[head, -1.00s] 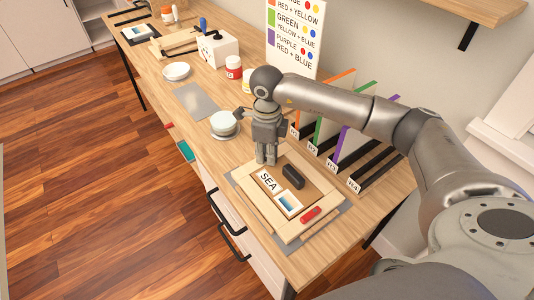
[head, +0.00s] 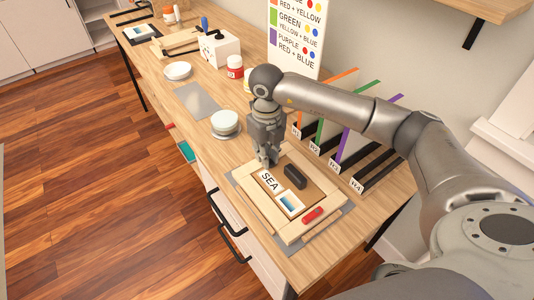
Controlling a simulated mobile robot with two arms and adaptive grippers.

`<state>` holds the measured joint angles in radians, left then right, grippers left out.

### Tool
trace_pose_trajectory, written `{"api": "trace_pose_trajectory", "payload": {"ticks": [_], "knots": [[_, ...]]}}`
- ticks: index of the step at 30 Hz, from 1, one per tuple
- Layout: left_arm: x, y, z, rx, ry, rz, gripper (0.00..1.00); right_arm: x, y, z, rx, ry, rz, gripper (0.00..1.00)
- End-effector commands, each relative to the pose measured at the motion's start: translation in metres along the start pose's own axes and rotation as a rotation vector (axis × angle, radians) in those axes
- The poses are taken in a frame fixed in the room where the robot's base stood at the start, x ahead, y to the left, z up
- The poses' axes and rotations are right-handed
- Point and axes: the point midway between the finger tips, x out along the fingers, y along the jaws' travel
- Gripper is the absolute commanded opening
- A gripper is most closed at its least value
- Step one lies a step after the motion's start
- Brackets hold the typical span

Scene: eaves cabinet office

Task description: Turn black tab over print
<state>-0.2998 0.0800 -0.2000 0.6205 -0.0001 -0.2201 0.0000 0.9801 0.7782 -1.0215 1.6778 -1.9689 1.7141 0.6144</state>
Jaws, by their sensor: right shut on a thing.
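A pale wooden frame (head: 245,191) lies flat on the near part of the bench. Inside it are a card reading SEA (head: 270,181), a small blue print (head: 291,202) and a raised black block (head: 295,177) on a brown board. A red tab (head: 313,215) sits on the frame's near side. My right gripper (head: 268,162) points down at the frame's far side, opposite the red tab. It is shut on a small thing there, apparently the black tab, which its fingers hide. My left gripper is not in view.
Stacked white dishes (head: 225,122) stand just beyond the frame. A slotted rack with orange, green and purple panels (head: 346,143) is close on the right. Jars (head: 234,66), a white box (head: 218,48) and a grey mat (head: 196,100) lie farther back.

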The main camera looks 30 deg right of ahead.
Motion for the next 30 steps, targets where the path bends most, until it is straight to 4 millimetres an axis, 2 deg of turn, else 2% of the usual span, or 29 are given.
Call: {"api": "trace_pose_trajectory", "payload": {"ticks": [15,16,20,21,30], "knots": [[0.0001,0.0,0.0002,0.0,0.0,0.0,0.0,-0.0011,0.0006,0.0008,0.019,-0.003,0.002,0.0],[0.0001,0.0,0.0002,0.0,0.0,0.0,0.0,-0.0011,0.0006,0.0008,0.019,-0.003,0.002,0.18],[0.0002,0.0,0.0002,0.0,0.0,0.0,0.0,-0.0009,0.0007,0.0006,0.018,-0.003,0.002,0.34],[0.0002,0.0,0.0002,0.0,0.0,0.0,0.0,-0.0008,0.0007,0.0006,0.018,-0.002,0.001,0.37],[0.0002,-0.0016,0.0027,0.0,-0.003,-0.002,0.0,-0.0014,0.0005,0.0004,0.017,-0.002,0.001,0.37]]}}
